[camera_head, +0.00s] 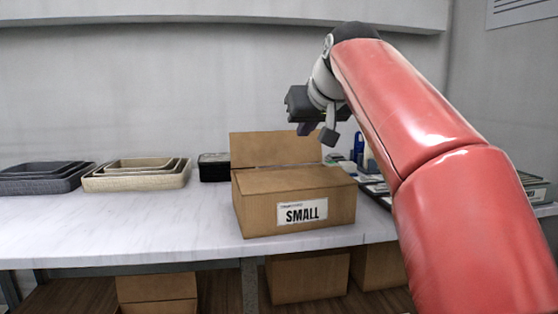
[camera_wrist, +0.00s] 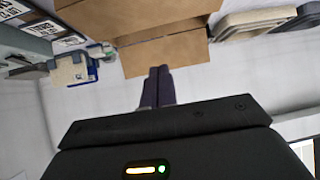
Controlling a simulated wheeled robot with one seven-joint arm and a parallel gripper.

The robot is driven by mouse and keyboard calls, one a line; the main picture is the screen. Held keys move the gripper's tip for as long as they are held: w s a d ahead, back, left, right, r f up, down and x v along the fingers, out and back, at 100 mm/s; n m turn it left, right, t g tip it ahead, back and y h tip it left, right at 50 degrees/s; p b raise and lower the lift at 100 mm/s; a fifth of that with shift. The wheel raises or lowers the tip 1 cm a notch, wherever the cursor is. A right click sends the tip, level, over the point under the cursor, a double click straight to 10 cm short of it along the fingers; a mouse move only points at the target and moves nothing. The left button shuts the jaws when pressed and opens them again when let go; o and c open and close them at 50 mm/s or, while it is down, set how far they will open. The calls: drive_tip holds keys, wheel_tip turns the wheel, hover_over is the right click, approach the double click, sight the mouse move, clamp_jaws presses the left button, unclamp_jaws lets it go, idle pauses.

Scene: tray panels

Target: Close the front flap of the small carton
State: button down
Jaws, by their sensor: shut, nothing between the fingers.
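The small carton (camera_head: 258,212) stands on the table with its "SMALL" label (camera_head: 302,212) facing the head camera. A brown panel (camera_head: 290,179) lies across its top at the front, looking nearly flat; the head view does not show whether it is fully down. The back flap (camera_head: 270,149) stands up behind it. My gripper (camera_head: 306,128) is above the back right of the carton, apart from it. In the wrist view, the two dark fingers (camera_wrist: 158,72) are together and empty, in front of a brown flap (camera_wrist: 165,53), with the carton top (camera_wrist: 140,15) beyond.
Beige trays (camera_head: 137,178) and dark grey trays (camera_head: 42,180) are stacked at the left. A black box (camera_head: 214,168) is behind the carton. Blue and white items (camera_head: 360,150) are at the right, partly behind my arm. The front left of the table (camera_head: 120,225) is clear.

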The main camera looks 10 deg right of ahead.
hover_over(290, 172)
drive_tip(key=s, duration=0.2)
drive_tip(key=f, duration=0.6)
drive_tip(key=shift+s+d+b, duration=0.1)
drive_tip(key=shift+s+b, duration=0.1)
drive_tip(key=shift+b, duration=0.1)
wheel_tip(290, 172, down, 2)
drive_tip(key=shift+w+f+b, duration=0.1)
drive_tip(key=shift+f+b, duration=0.15)
drive_tip(key=shift+b, duration=0.35)
drive_tip(key=shift+w+f, duration=0.1)
drive_tip(key=shift+f, duration=0.45)
drive_tip(key=shift+w+r+p, duration=0.1)
drive_tip(key=shift+p, duration=0.45)
drive_tip(key=g+p, duration=0.1)
drive_tip(key=p, duration=0.1)
drive_tip(key=shift+w+p, duration=0.1)
drive_tip(key=shift+p, duration=0.25)
drive_tip(key=shift+w+f+g+p, duration=0.15)
drive_tip(key=shift+f+g+p, duration=0.3)
drive_tip(key=shift+p, duration=0.55)
drive_tip(key=shift+f, duration=0.3)
